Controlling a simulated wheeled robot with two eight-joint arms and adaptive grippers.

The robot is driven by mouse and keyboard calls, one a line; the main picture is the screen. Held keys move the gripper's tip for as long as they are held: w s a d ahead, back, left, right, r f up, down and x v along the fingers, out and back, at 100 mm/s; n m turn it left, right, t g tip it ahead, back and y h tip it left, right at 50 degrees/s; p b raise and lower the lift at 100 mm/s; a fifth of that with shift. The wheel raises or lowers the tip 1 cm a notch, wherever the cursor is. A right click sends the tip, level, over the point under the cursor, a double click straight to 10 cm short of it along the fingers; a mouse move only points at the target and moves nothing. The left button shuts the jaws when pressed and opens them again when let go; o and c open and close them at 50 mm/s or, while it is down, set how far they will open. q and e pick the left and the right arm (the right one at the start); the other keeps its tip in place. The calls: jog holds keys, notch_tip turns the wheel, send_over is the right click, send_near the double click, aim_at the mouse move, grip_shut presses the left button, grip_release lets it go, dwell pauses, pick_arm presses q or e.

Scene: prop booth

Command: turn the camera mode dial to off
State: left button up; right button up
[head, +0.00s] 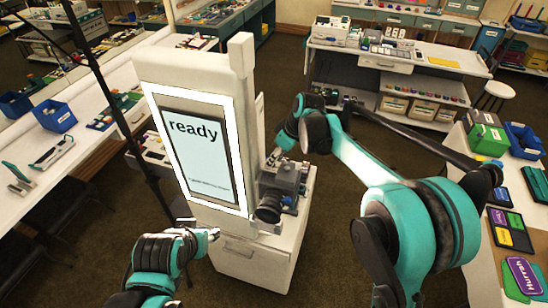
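The dark camera (285,178) sits on a shelf at the right side of the white booth, its lens pointing down toward the front. My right gripper (275,158) reaches in from the right and is at the camera's upper back edge, close to or touching it. Its fingers are too small and partly hidden to show whether they are open. The mode dial is too small to make out. My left gripper (213,234) is low in front of the booth, left of the camera and apart from it. Its finger opening is not clear.
The booth's lit screen (196,150) reads "ready". The booth's white lower cabinet (262,255) stands below the camera. A long white table (85,150) with blue bins is at left. A table with signs (510,230) is at right. A stool (497,90) stands behind.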

jog(key=shift+w+x, duration=0.25)
jog(key=shift+x, duration=0.85)
jog(key=shift+f, duration=0.1)
jog(key=shift+s, duration=0.2)
jog(key=shift+c, duration=0.4)
jog(key=shift+w, duration=0.1)
grip_shut()
